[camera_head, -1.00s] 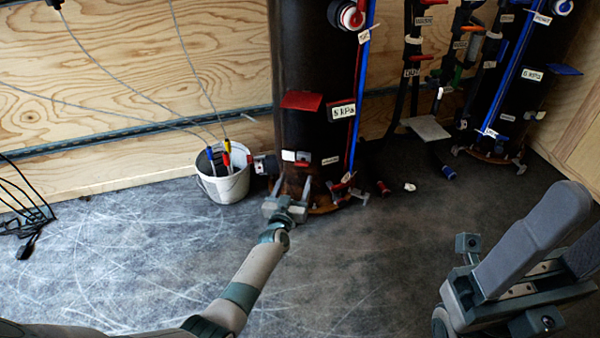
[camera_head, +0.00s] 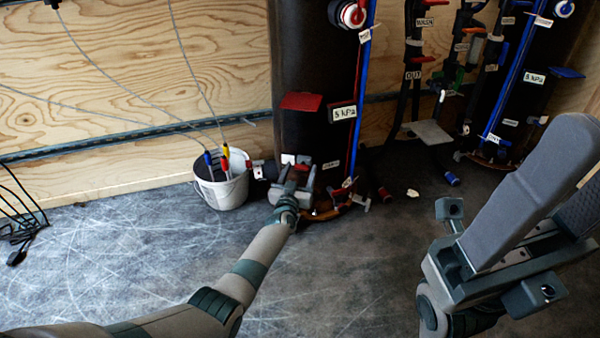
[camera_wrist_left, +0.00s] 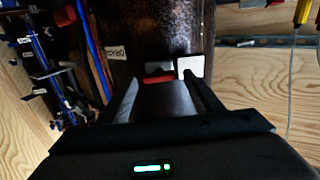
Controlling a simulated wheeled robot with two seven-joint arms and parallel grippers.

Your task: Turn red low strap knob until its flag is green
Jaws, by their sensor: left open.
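A dark upright cylinder (camera_head: 312,120) stands against the wall. Low on its front sit a white block (camera_head: 288,159) and a small red part (camera_head: 303,167), likely the low strap knob and its flag; I cannot tell them apart surely. In the left wrist view a red part (camera_wrist_left: 158,78) shows beyond the fingers, with a white square (camera_wrist_left: 190,67) beside it. My left gripper (camera_head: 294,173) is open just in front of these parts; contact cannot be told. It partly hides the cylinder's foot. My right gripper (camera_head: 548,205) hangs apart in the right foreground, open and empty.
A white bucket (camera_head: 222,190) with coloured-handled tools stands close left of the cylinder. A second cylinder with pipes and labels (camera_head: 510,90) stands at the back right. Black cables (camera_head: 20,225) lie at far left. The floor (camera_head: 130,255) in front is clear.

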